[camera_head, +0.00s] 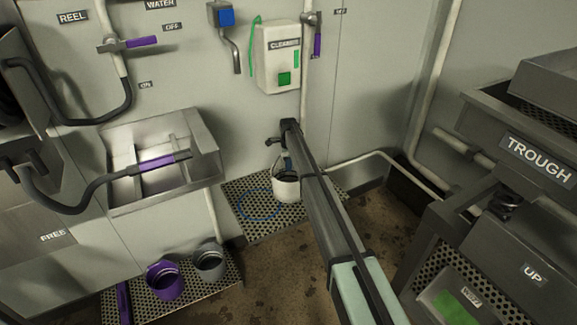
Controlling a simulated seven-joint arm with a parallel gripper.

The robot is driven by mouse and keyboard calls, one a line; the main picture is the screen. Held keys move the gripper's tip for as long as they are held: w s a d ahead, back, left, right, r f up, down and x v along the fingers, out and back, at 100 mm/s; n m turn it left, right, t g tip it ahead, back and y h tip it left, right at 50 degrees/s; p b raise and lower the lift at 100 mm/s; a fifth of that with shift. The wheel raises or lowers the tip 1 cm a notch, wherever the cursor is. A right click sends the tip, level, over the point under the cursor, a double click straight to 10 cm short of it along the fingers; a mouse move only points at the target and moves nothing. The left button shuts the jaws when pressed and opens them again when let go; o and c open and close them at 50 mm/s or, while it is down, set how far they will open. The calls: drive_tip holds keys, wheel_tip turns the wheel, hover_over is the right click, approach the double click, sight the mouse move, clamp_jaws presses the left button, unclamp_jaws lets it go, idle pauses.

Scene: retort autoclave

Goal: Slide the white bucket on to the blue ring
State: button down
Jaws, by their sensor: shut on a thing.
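The white bucket (284,190) stands or hangs at the perforated metal platform by the wall, right of the blue ring. My arm partly hides it. The blue ring (242,211) is a thin outline on that platform, and the bucket appears apart from it. My gripper (284,160) is at the top of the bucket, shut on what looks like its handle. The fingertips are small and partly hidden by my arm. I cannot tell whether the bucket's base touches the platform.
The perforated platform (257,229) has bare room at its left. A metal sink (205,139) is at left. Purple (165,285) and grey (210,266) buckets stand on a lower grate. The TROUGH machine (530,165) is at right.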

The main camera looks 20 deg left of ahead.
drive_tip(key=shift+s+a, duration=0.1)
drive_tip(key=s+a, duration=1)
drive_tip(key=shift+s+a, duration=0.2)
idle(0.6)
drive_tip(key=c, duration=1.2)
unclamp_jaws()
drive_tip(key=shift+o, duration=0.2)
drive_tip(key=shift+r, duration=0.1)
wheel_tip(320, 180, up, 14)
drive_tip(key=shift+w+a+f, duration=0.15)
drive_tip(key=shift+w+f, duration=0.05)
drive_tip(key=shift+w, duration=0.15)
